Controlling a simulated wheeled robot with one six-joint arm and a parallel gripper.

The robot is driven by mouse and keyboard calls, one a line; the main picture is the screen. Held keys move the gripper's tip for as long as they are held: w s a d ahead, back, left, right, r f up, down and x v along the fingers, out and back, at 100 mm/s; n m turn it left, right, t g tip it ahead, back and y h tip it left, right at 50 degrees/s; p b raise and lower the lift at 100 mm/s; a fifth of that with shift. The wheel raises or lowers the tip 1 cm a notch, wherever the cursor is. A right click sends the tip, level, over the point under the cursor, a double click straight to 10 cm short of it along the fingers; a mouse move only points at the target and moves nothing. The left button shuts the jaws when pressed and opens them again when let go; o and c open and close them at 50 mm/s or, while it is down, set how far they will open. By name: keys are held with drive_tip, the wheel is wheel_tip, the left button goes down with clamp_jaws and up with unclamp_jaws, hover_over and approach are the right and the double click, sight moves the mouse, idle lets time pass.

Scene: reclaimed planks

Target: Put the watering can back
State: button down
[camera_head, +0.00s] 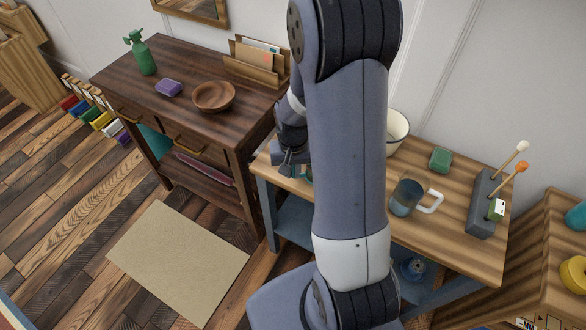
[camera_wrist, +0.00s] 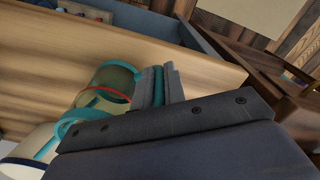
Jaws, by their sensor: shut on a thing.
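The watering can appears to be the teal and cream piece with a red band (camera_wrist: 112,82) in the wrist view, beside the jaws above the light wood table. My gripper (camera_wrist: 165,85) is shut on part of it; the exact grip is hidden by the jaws. In the head view my gripper (camera_head: 287,165) is at the left end of the light wood table (camera_head: 455,235). Only a small teal patch (camera_head: 306,172) shows beside it there, mostly behind my arm.
The table holds a white bowl (camera_head: 398,128), a green block (camera_head: 440,159), a mug (camera_head: 408,196) and a grey holder (camera_head: 482,205) with sticks. A dark dresser (camera_head: 185,90) with a wooden bowl (camera_head: 213,96) stands left. A beige mat (camera_head: 178,262) lies on the floor.

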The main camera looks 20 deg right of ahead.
drive_tip(key=shift+f, duration=0.2)
drive_tip(key=c, duration=1.5)
unclamp_jaws()
drive_tip(key=shift+r, duration=0.2)
wheel_tip(320, 180, up, 12)
drive_tip(key=shift+r+p, duration=0.1)
drive_tip(key=shift+p, duration=0.35)
